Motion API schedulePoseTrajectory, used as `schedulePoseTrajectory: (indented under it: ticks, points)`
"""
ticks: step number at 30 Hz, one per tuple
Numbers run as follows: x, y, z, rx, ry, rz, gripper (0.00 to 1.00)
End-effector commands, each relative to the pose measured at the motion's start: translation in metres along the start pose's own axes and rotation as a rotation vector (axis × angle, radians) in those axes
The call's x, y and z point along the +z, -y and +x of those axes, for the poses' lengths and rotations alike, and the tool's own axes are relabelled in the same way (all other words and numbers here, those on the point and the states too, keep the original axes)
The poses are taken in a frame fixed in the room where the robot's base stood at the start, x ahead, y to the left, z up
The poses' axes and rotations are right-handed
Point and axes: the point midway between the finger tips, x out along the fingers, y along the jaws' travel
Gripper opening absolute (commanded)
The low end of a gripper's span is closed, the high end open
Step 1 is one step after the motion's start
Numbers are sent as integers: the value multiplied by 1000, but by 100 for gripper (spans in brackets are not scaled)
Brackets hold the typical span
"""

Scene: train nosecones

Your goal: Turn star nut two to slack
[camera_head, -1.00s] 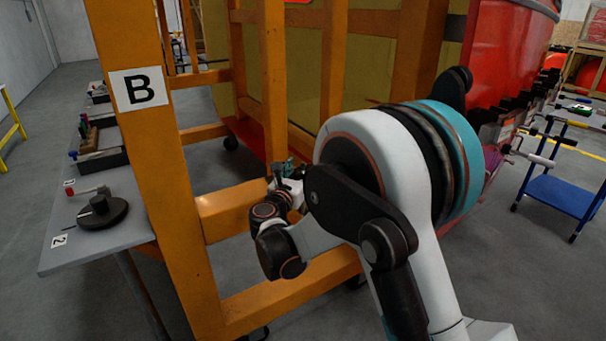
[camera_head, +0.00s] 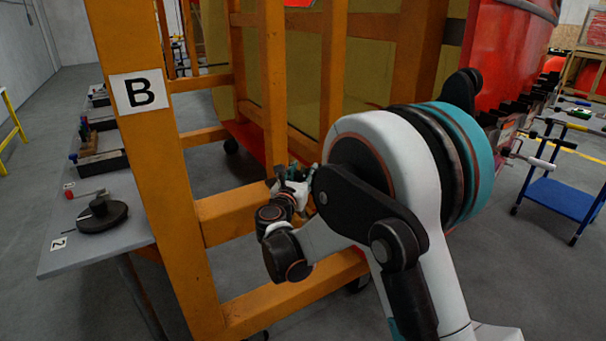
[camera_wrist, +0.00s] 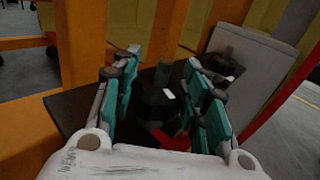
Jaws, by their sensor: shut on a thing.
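My gripper (camera_head: 290,178) is low between the orange frame's posts, beside the red and olive body. In the wrist view my gripper's (camera_wrist: 160,98) teal pads stand on either side of a dark star nut (camera_wrist: 153,104), and it is shut on it. The nut is black, with a small white mark to its right. Its lower part and the exact pad contact are shadowed or hidden. No number on it can be read. A red piece (camera_wrist: 176,140) shows just below it, between the fingers.
Orange posts, one with a "B" label (camera_head: 139,90), stand close around my arm. A grey table (camera_head: 120,225) with a black disc (camera_head: 102,216) is at left. A blue cart (camera_head: 560,188) is at right.

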Motion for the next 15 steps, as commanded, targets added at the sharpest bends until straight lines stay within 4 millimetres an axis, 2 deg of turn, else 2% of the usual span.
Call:
schedulePoseTrajectory:
  ticks: [15]
  points:
    - [0,3,1,384,0,0,17]
